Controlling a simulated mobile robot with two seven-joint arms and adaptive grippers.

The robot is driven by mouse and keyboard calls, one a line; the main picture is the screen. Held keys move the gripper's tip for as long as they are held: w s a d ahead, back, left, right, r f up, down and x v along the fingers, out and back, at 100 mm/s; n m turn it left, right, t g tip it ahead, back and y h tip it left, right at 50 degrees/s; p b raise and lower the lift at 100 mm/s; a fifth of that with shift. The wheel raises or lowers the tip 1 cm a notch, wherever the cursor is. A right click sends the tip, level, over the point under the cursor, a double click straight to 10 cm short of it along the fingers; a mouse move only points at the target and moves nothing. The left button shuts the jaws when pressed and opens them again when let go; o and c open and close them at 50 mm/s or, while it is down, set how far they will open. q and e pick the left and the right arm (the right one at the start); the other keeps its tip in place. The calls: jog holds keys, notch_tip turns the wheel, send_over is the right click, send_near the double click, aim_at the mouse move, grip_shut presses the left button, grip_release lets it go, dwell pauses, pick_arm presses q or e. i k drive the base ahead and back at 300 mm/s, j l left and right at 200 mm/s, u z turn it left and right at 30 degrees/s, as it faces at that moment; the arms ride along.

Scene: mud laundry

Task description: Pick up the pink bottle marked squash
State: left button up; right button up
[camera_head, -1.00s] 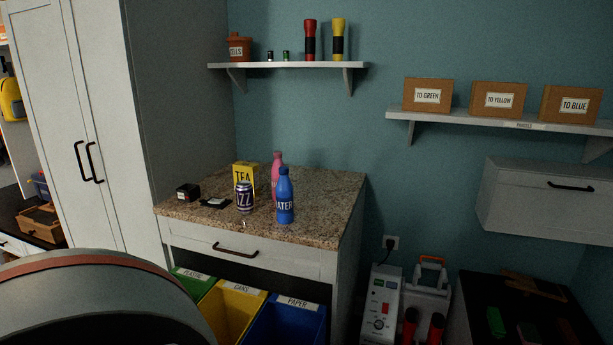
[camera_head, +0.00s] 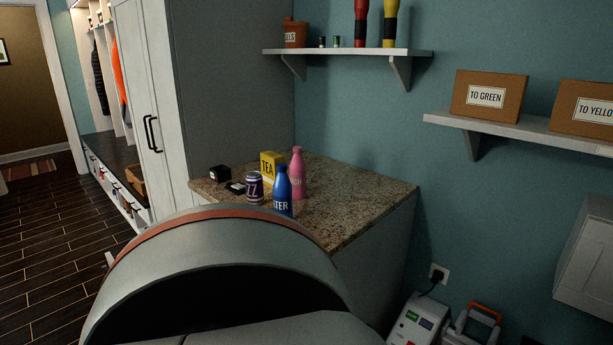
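The pink bottle (camera_head: 298,174) stands upright on the speckled stone counter (camera_head: 361,199). Its label is partly hidden by the blue bottle (camera_head: 282,187) marked water, which stands in front of it and to its left. A purple can (camera_head: 254,187) and a yellow tea box (camera_head: 270,166) stand to the left of the pink bottle. Neither of my grippers shows in the head view. A large rounded grey part in the foreground, which seems to be mine, covers the counter's front edge.
A black box (camera_head: 220,173) and a flat dark item (camera_head: 236,187) lie at the counter's left. The right part of the counter is clear. A shelf (camera_head: 350,51) hangs above. A tall cabinet (camera_head: 230,85) borders the left side, with open floor (camera_head: 48,240) beyond.

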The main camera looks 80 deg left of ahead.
aim_at(297, 167)
jog(key=i+u, duration=0.1)
jog(key=u, duration=0.35)
jog(key=i+l+u, duration=0.15)
jog(key=u, duration=0.25)
jog(key=i+l+u, duration=0.1)
jog(key=u, duration=0.35)
